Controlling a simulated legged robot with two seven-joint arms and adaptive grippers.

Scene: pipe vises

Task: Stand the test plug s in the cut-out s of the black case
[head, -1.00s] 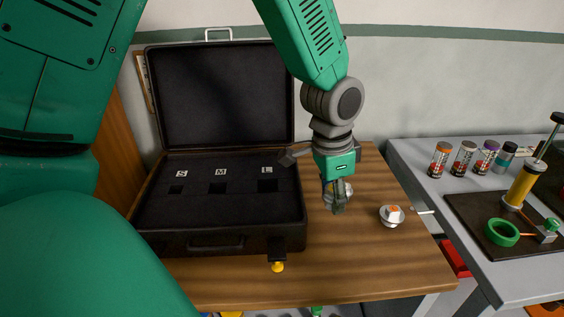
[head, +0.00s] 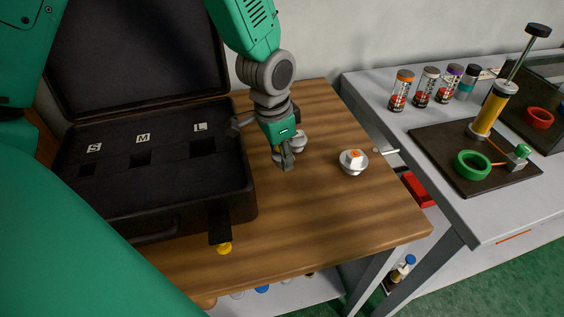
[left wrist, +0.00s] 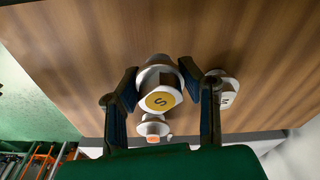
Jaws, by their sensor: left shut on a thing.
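The test plug s (left wrist: 162,92) shows in the left wrist view as a pale, round-flanged plug with a yellow face marked S. My left gripper (head: 287,163) is shut on it, with one finger on either side; in the head view the fingers mostly hide it. I cannot tell if the plug touches the wooden table. The black case (head: 160,205) stands open at the left of the table, its lid raised behind. Its cut-out s (head: 87,168) is a small dark opening below the S label and looks empty. My right gripper is not in view.
A plug with an orange top (head: 353,161) stands right of my left gripper. Another pale plug (left wrist: 229,90) is close beside the right-hand finger. Cut-outs M (head: 141,158) and L (head: 203,146) look empty. A grey bench (head: 440,215) with bottles stands right. The front tabletop is clear.

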